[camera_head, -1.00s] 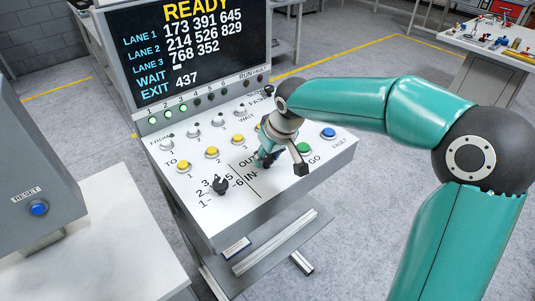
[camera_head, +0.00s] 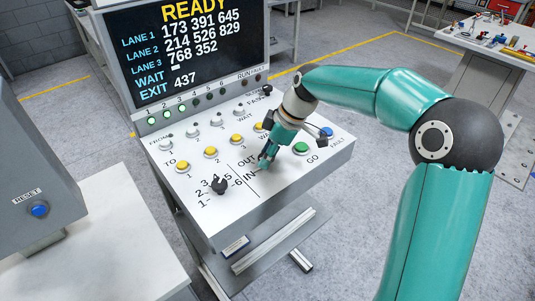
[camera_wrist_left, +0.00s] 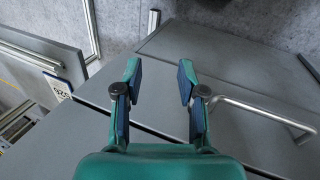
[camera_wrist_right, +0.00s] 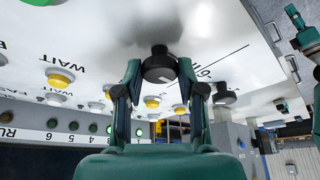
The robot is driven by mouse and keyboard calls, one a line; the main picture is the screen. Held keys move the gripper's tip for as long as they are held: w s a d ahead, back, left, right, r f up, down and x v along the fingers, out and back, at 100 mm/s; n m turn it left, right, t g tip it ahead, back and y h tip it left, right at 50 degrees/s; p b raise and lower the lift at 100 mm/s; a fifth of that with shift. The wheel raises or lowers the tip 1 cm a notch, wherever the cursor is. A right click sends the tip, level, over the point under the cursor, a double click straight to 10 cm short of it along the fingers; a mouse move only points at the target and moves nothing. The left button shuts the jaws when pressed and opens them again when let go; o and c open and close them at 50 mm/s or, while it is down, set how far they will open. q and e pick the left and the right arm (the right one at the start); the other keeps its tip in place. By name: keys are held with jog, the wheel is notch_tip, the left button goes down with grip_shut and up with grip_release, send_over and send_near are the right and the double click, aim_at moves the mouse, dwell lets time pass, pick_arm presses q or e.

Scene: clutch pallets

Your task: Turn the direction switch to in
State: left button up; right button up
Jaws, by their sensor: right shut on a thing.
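The direction switch (camera_wrist_right: 160,66) is a black round knob with a light mark on the sloped white control panel (camera_head: 215,235). In the right wrist view it sits between the fingertips of my right gripper (camera_wrist_right: 161,72), which is shut on it. In the head view my right gripper (camera_head: 265,160) reaches down onto the panel beside the OUT label (camera_head: 246,162) and IN label (camera_head: 249,176), and mostly hides the switch. I cannot tell which label the switch points to. My left gripper (camera_wrist_left: 159,75) shows only in its wrist view, open and empty.
A numbered black selector knob (camera_head: 219,186) stands left of the switch. The green GO button (camera_head: 300,148), blue FAULT button (camera_head: 326,132) and yellow buttons (camera_head: 210,152) are close around. The screen (camera_head: 188,52) reads READY. A grey RESET box (camera_head: 35,160) stands at the left.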

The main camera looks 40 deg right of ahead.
jog(key=shift+n, duration=0.4)
jog(key=o, duration=1.1)
jog(key=v, duration=1.2)
jog(key=shift+w+d, duration=0.1)
jog(key=shift+w, duration=0.15)
